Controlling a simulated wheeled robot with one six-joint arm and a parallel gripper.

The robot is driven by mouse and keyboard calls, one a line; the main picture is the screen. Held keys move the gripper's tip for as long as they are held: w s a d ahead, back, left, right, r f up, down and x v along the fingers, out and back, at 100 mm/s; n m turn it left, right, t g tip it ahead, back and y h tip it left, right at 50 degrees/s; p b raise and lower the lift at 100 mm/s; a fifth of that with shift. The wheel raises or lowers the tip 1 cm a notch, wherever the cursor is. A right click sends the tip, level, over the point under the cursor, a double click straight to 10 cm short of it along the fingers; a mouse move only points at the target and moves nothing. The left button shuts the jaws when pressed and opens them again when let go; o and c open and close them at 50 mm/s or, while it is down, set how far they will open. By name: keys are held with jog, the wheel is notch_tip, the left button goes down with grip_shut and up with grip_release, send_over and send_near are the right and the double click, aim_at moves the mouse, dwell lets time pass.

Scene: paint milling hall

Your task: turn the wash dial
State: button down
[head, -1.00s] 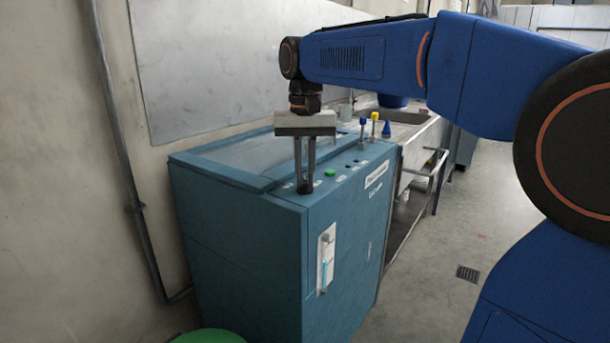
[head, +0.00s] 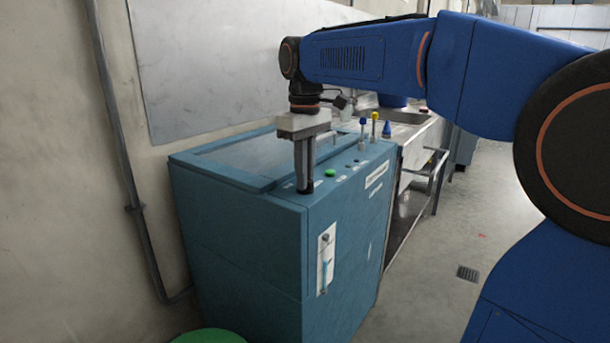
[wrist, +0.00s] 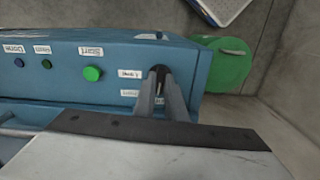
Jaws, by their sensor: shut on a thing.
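The wash dial (wrist: 160,71) is a small dark knob at the end of the control strip on the blue-green cabinet (head: 240,235). My gripper (head: 305,190) points straight down over the cabinet's near front corner, with its fingertips at panel height. In the wrist view my gripper (wrist: 162,82) is shut on the dial, one finger on each side. The fingers hide most of the dial in both views, so its pointer cannot be read. Small white labels (wrist: 130,74) lie beside it.
A green button (head: 330,172) and small dark buttons share the strip. Yellow-topped (head: 374,116) and blue-topped (head: 362,121) levers stand farther along it. A sink bench (head: 415,135) adjoins behind. A green round object (head: 208,336) is on the floor in front. The floor at right is clear.

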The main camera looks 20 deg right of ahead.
jog(key=shift+n, duration=0.5)
jog(key=c, duration=1.8)
grip_release()
notch_tip(320, 180, up, 17)
jog(key=shift+r, duration=0.2)
jog(key=s+d+f+m+t, duration=0.1)
jog(key=s+d+f+m, duration=0.1)
jog(key=s+f, duration=0.6)
jog(key=s+d+f+m+t, duration=0.2)
jog(key=s+f, duration=0.6)
jog(key=f, duration=0.9)
jog(key=s+d+f+m+t, duration=0.1)
jog(key=s+d+f+m, duration=0.2)
jog(key=s+f, duration=0.5)
notch_tip(320, 180, down, 5)
jog(key=shift+r+t, duration=0.2)
jog(key=shift+t, duration=0.2)
